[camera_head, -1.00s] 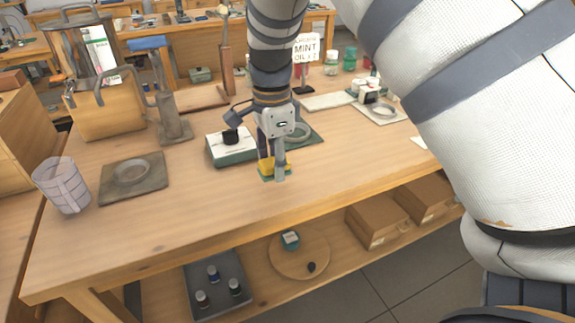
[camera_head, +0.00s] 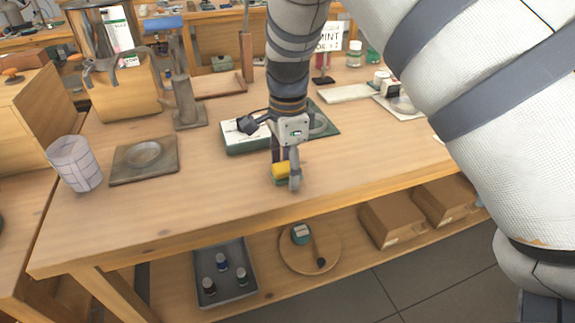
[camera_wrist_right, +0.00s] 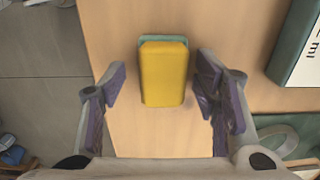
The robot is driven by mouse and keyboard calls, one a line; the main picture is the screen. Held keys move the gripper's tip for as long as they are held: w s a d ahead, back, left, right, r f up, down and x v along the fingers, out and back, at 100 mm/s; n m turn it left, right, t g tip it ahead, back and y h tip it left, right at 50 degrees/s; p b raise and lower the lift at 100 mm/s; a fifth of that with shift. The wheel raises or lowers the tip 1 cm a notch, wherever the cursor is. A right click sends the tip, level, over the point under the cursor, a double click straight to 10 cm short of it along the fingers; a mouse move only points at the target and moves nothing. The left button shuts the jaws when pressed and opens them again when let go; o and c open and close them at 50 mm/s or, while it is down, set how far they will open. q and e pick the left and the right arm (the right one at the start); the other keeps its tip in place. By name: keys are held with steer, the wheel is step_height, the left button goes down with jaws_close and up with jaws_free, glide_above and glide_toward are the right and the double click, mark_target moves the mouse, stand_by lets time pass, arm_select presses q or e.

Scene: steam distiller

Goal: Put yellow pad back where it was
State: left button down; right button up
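The yellow pad (camera_head: 280,172), with a teal underside, lies on the wooden workbench near its front edge. In the right wrist view the pad (camera_wrist_right: 164,75) lies flat between the two fingers, with a clear gap on each side. My right gripper (camera_head: 286,180) is open, pointing down close over the pad. Its purple-padded fingers also show in the right wrist view (camera_wrist_right: 166,95). The fingers partly cover the pad in the head view. My left gripper is not in view.
A white-topped green box (camera_head: 243,137) stands just behind the gripper. A square tray with a round dish (camera_head: 120,176) and a mesh cup (camera_head: 74,163) are at the left. The bench front (camera_head: 190,222) is clear. A lower shelf holds a dark tray (camera_head: 238,290) and boxes (camera_head: 392,220).

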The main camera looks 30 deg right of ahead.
mark_target(287, 166)
steer(key=shift+w+r, duration=0.1)
steer(key=shift+r, duration=0.25)
step_height(287, 166, up, 12)
steer(key=shift+f, duration=0.25)
